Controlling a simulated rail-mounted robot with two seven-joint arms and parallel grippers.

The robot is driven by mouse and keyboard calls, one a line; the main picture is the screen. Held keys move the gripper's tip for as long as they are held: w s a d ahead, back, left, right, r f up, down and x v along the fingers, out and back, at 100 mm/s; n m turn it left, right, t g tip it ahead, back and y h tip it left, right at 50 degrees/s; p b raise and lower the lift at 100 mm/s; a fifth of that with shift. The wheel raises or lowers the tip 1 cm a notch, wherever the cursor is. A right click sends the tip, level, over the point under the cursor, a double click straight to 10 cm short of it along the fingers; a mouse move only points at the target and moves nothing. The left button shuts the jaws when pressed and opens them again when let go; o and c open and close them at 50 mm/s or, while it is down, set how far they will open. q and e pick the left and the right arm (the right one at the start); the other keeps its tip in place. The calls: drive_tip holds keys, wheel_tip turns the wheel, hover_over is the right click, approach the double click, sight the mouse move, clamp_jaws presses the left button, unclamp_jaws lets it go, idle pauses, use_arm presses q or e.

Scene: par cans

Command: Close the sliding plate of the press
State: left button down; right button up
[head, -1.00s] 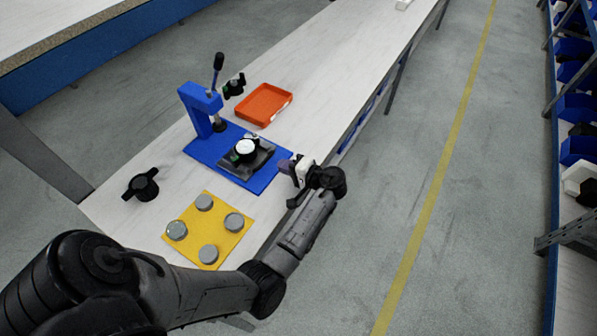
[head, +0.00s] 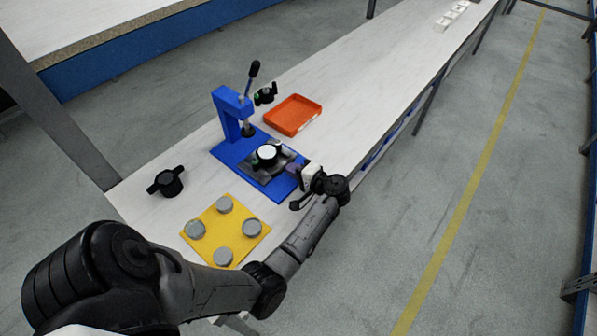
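The blue press (head: 232,112) stands on the white bench, its lever raised with a black knob on top. Its grey sliding plate (head: 285,163) lies on the blue base, out in front of the press column. A black part with a white round top (head: 267,153) sits on the plate. My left gripper (head: 297,171) is at the plate's right end, very close to it; I cannot tell whether it touches. Its fingers are small and partly hidden, so their opening is unclear. My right gripper is not in view.
A yellow mat (head: 228,247) with several grey discs lies at the front of the bench. A black handled part (head: 166,182) stands at left. An orange tray (head: 293,115) and another black part (head: 265,94) are behind the press. The bench beyond is mostly clear.

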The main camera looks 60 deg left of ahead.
sight(273, 155)
use_arm(q)
drive_tip(key=s+a, duration=0.1)
drive_tip(key=a, duration=0.1)
drive_tip(key=s+a+p, duration=0.1)
drive_tip(key=a, duration=0.2)
drive_tip(key=s+a, duration=0.1)
drive_tip(key=a, duration=0.1)
drive_tip(key=shift+a+r, duration=0.15)
drive_tip(key=shift+a, duration=0.25)
drive_tip(key=shift+f, duration=0.2)
drive_tip(key=shift+w+d+r+p, duration=0.15)
drive_tip(key=shift+d+r+p, duration=0.15)
drive_tip(key=shift+d+p, duration=0.2)
drive_tip(key=p+v, duration=0.2)
drive_tip(key=v, duration=1.1)
drive_tip(key=shift+w+d+f, duration=0.1)
drive_tip(key=shift+f, duration=0.05)
